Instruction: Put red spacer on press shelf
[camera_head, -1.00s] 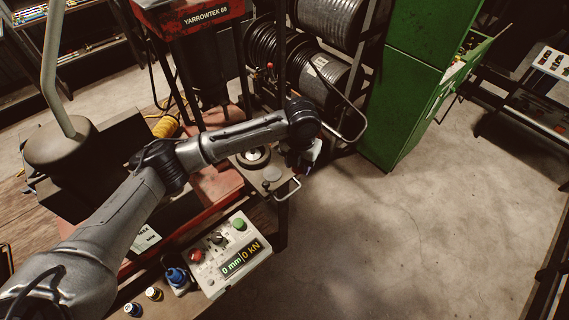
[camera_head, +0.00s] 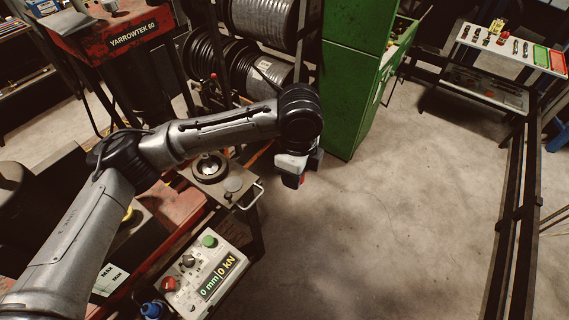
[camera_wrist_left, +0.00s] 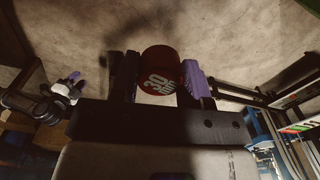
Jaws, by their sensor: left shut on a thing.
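My left gripper (camera_head: 297,170) hangs over bare floor, right of the press. It is shut on the red spacer, a small part of which shows in the head view (camera_head: 294,182). In the wrist view the red round spacer (camera_wrist_left: 158,64) sits between the fingers, with white "30" lettering on its face. A purple piece shows beside the right-hand finger. A small grey shelf (camera_head: 240,196) with a bar handle juts from the press side, left of and apart from the gripper. A round dark-rimmed part (camera_head: 209,167) sits on it.
The control box (camera_head: 206,272) reads 0 mm and 0 kN, below the shelf. Hose reels (camera_head: 225,72) and a green cabinet (camera_head: 350,80) stand behind. A white table (camera_head: 510,45) with tools and coloured trays is at far right. The floor between is clear.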

